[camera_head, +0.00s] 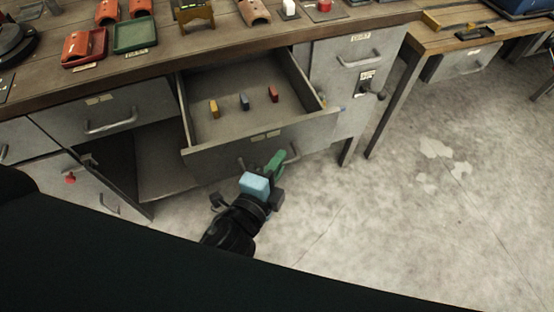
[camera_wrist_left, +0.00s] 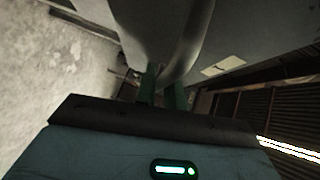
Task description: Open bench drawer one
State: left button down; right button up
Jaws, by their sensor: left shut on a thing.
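A grey bench drawer (camera_head: 225,150) under the wooden bench is pulled well out. Inside it stand a small yellow block (camera_head: 213,108), a blue block (camera_head: 244,101) and a red block (camera_head: 273,93). My left gripper (camera_head: 276,160), with green fingers, is at the drawer's front, from the side facing me. In the left wrist view its fingers (camera_wrist_left: 164,88) are shut on the curved drawer handle (camera_wrist_left: 188,45). In the head view the handle is mostly hidden by the gripper. My right gripper is not in view.
Another closed drawer (camera_head: 85,118) is to the left, above an open cabinet (camera_head: 165,165). A closed drawer (camera_head: 350,75) is to the right. The bench top (camera_head: 225,50) carries a green tray (camera_head: 135,35) and a red tray (camera_head: 84,48). The floor (camera_head: 400,230) at right is clear.

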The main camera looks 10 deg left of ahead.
pick_arm(q)
jog(key=c, duration=1.5)
grip_release()
jog(key=shift+s, duration=0.1)
jog(key=v, duration=0.7)
jog(key=shift+s+b, duration=0.3)
jog(key=shift+s, duration=0.05)
jog(key=shift+a, duration=0.1)
